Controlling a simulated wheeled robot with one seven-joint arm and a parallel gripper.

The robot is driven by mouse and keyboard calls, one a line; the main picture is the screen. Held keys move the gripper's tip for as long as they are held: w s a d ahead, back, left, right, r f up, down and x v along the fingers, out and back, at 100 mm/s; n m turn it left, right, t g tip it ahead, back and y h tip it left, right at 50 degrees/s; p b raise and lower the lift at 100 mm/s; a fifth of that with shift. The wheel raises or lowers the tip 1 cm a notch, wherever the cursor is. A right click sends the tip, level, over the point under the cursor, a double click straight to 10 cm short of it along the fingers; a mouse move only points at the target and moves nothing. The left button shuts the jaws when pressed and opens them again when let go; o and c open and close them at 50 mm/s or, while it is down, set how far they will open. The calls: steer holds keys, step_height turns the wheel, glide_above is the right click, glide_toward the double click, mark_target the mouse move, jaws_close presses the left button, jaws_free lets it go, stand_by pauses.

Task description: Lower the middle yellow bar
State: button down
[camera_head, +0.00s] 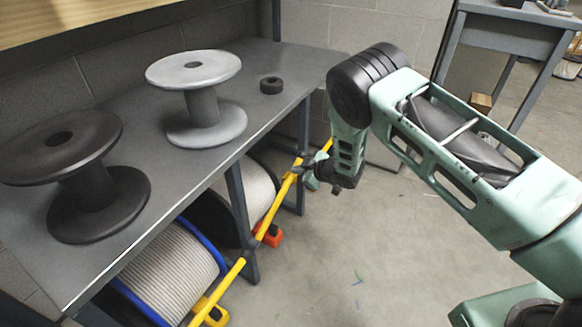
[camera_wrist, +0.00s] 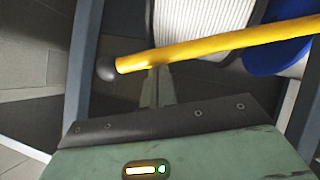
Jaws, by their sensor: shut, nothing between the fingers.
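Yellow bars run in a line along the front of the bench. The middle yellow bar (camera_head: 276,207) slants upward from a dark joint to near my gripper (camera_head: 309,172). A nearer yellow bar (camera_head: 222,287) is at the bottom, and a short yellow piece (camera_head: 327,146) shows beyond my gripper.
The grey bench (camera_head: 250,88) holds a black spool (camera_head: 100,200), a grey spool (camera_head: 204,105) and a small black ring (camera_head: 271,85). Beneath are a cable drum with a blue rim (camera_head: 196,238) and a pale drum (camera_head: 250,190).

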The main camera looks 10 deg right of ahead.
step_height(320, 180, down, 11)
steer(key=w+d+m+b, duration=0.1)
steer(key=w+d+b, duration=0.1)
steer(key=b, duration=0.2)
steer(key=shift+w+r+g+y+b, duration=0.2)
steer(key=shift+w+g+y+b, duration=0.1)
steer(key=shift+g+b, duration=0.1)
steer(key=shift+s+f, duration=0.1)
steer(key=shift+f, duration=0.05)
